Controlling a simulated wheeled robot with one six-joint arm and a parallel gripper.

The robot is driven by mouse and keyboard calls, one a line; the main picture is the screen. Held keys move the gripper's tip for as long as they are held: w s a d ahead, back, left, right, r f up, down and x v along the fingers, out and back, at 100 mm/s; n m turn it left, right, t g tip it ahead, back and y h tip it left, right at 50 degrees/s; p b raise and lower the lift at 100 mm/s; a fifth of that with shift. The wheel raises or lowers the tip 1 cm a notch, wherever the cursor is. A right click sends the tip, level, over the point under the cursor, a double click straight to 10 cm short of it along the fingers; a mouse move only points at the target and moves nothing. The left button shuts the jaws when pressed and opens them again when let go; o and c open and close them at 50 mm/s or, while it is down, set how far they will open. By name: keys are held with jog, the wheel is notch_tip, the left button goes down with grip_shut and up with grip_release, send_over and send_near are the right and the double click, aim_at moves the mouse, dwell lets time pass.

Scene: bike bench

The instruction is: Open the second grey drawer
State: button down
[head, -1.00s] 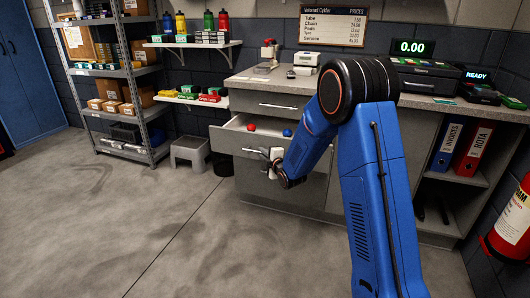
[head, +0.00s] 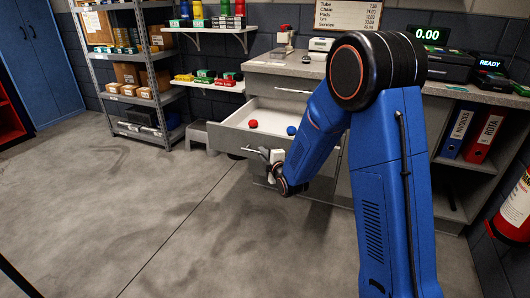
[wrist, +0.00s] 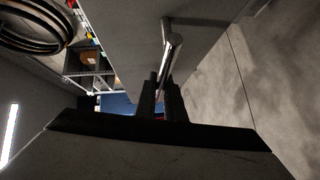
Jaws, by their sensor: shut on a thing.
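The second grey drawer (head: 226,139) of the bench cabinet stands pulled well out, below a closed top drawer (head: 270,93). A red ball (head: 253,124) and a blue ball (head: 291,130) lie inside it. My gripper (head: 266,156) is at the drawer front, shut on its metal bar handle. In the wrist view the handle (wrist: 172,48) runs in between the dark fingers of my gripper (wrist: 160,98). My arm hides the right part of the drawer.
Open concrete floor (head: 140,220) lies in front of the drawer. A grey step stool (head: 197,133) stands left of the cabinet, and a metal shelf rack (head: 160,90) further left. Binders (head: 482,140) and a fire extinguisher (head: 515,205) are at the right.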

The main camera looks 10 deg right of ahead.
jog(key=shift+f, duration=0.1)
jog(key=c, duration=2.1)
grip_release()
jog(key=shift+s+d, duration=0.1)
jog(key=shift+s, duration=0.05)
jog(key=v, duration=1.2)
jog(key=s+d+r+m+g+h, duration=0.1)
jog(key=s+d+r+m+g, duration=0.3)
jog(key=s, duration=0.4)
jog(key=s+d+r+m+g+h, duration=0.1)
jog(key=s+d+r+m+h, duration=0.1)
jog(key=s+d+m, duration=0.45)
jog(key=s+d+r+m+g+h, duration=0.1)
jog(key=s+d+r+m+g, duration=0.2)
jog(key=s, duration=0.7)
jog(key=s+m+g, duration=0.1)
jog(key=s+m, duration=0.1)
jog(key=s, duration=0.3)
jog(key=s+m+g, duration=0.1)
jog(key=s+m, duration=0.1)
jog(key=s, duration=0.3)
jog(key=s+m+g, duration=0.1)
jog(key=s+m, duration=0.1)
jog(key=s, duration=0.3)
jog(key=shift+s+d+r, duration=0.2)
jog(key=shift+d, duration=0.1)
